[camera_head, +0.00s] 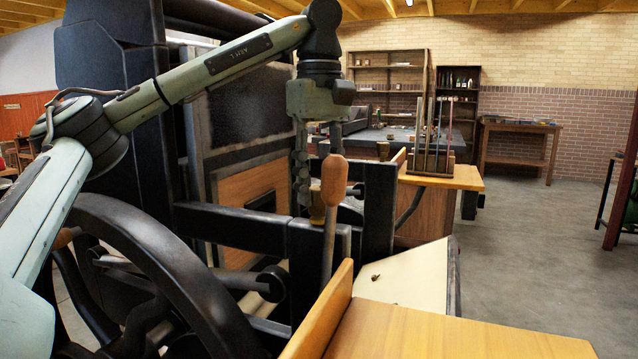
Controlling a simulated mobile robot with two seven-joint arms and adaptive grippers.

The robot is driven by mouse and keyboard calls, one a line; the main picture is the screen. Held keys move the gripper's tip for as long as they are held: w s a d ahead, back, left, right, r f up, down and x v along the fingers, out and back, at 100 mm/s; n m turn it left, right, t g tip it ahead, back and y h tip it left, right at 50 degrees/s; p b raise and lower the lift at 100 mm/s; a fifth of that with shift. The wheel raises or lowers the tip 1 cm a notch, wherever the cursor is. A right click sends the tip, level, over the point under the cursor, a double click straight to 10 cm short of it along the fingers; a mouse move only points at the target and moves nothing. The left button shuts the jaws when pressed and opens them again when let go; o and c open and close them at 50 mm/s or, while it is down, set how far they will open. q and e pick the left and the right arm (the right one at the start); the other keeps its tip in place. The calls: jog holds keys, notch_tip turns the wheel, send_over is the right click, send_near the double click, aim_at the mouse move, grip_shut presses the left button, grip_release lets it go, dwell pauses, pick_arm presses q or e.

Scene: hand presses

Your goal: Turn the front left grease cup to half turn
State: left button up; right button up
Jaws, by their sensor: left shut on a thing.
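My left arm reaches in from the left over the press, and my left gripper (307,196) points straight down at the top of the dark press frame. It is shut on the front left grease cup (317,212), a small brass cup standing on the frame's near post. The gripper fingers and a wooden-handled lever in front partly hide the cup. How far the cup is turned cannot be told. Another brass grease cup (384,151) stands on a post farther back and to the right. My right gripper is not in view.
The lever's wooden handle (334,179) rises close beside my left gripper. A large dark wheel (150,245) stands at lower left. A wooden board (455,335) fills the lower right. Open floor (540,240) lies to the right, with a rack of upright rods (430,150) behind.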

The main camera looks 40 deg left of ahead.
aim_at(319, 187)
pick_arm(q)
jog(key=shift+m, duration=1)
jog(key=o, duration=1.2)
jog(key=shift+c, duration=0.2)
notch_tip(319, 187, up, 12)
